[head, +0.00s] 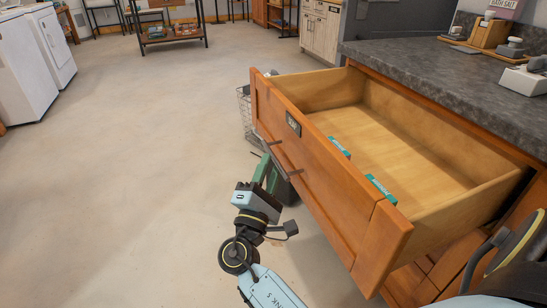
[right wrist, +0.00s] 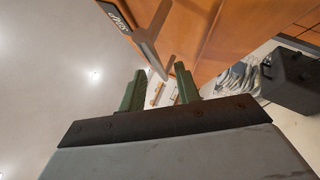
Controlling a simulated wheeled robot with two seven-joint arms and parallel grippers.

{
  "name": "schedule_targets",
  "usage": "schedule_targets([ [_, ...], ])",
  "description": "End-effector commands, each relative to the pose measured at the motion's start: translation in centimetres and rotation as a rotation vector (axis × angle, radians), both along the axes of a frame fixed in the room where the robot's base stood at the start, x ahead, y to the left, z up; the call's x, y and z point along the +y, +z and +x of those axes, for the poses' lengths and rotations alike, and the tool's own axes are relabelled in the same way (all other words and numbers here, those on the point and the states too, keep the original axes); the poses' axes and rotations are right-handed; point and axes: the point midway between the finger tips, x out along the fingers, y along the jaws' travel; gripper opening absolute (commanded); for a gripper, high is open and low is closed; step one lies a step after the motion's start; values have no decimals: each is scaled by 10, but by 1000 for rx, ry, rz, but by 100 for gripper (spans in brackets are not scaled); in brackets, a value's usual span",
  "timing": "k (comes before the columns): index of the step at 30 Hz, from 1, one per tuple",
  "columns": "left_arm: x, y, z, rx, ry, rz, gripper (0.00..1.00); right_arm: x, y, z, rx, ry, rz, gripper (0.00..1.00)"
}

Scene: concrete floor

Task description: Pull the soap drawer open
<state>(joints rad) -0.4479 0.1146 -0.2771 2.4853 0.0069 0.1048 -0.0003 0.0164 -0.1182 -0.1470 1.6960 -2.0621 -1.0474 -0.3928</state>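The soap drawer (head: 330,185) is an orange-brown wooden drawer standing pulled out from the counter, its inside showing. It has a small dark label (head: 293,124) and a dark bar handle (head: 279,159) on its front. Two teal packets (head: 380,189) lie inside, just behind the front panel. My right gripper (head: 267,171) is beside the handle, in front of the drawer face. In the right wrist view its green fingers (right wrist: 161,88) are apart, and the handle (right wrist: 149,42) shows beyond and between them, with no clear grip. My left gripper is not in view.
A grey countertop (head: 430,72) with soap dispensers and a wooden holder is above the drawer. A wire basket (head: 244,112) stands on the floor beyond the drawer. White appliances (head: 25,65) are at far left. The concrete floor to the left is clear.

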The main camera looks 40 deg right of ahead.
Motion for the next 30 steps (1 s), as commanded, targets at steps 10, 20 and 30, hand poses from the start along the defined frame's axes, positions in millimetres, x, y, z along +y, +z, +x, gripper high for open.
schedule_targets([
  [10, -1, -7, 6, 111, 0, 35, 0, 56, -30, -41, 4, 2, 0, 33],
  [20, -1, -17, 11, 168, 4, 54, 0, 73, -39, -54, 1, 0, -1, 33],
  [30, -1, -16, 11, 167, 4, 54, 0, 73, -38, -54, 0, 0, 0, 33],
])
